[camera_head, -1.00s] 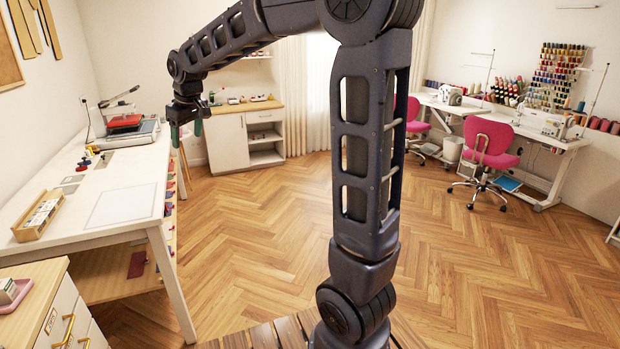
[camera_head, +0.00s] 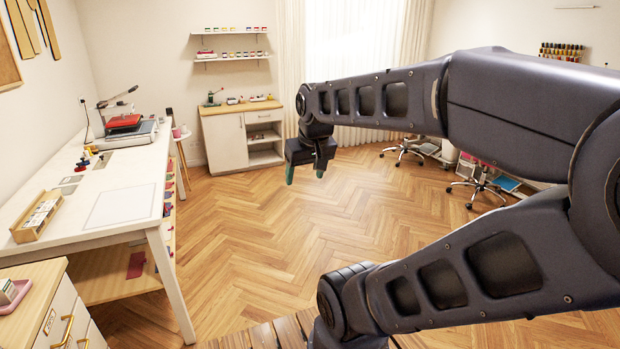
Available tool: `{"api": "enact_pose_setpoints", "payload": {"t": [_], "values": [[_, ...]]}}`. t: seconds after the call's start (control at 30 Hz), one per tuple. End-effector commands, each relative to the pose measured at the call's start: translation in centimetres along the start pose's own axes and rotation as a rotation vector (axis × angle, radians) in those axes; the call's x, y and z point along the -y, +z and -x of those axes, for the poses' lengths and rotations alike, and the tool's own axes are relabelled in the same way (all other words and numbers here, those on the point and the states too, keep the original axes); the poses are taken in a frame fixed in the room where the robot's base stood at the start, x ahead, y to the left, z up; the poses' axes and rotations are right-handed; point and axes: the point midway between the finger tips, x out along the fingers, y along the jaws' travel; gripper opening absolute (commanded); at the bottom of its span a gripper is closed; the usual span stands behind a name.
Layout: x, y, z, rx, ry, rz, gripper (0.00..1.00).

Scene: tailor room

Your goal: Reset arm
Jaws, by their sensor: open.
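My gripper (camera_head: 305,174) hangs at the end of my arm near the middle of the head camera view. Its two green-tipped fingers point down and stand apart, with nothing between them. It is over open wooden floor, in front of and to the right of the small cabinet (camera_head: 225,142). My arm folds out to the right side of the picture and hides much of the right half of the room.
A long white table (camera_head: 130,205) with a heat press (camera_head: 126,128) and a wooden box (camera_head: 38,215) stands at the left. A drawer unit (camera_head: 60,318) is at the lower left. Wheeled chairs (camera_head: 480,185) show behind my arm. The middle floor (camera_head: 260,230) is clear.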

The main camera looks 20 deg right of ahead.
Motion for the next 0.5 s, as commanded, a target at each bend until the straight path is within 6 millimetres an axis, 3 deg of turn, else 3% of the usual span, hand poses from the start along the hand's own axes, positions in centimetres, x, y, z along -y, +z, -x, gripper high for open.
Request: {"api": "enact_pose_setpoints", "payload": {"t": [0.13,0.5], "values": [[-0.5,1.5,-0.3,-0.002,0.005,-0.031,0.67],[-0.6,1.7,-0.3,-0.001,0.005,-0.034,0.67]]}}
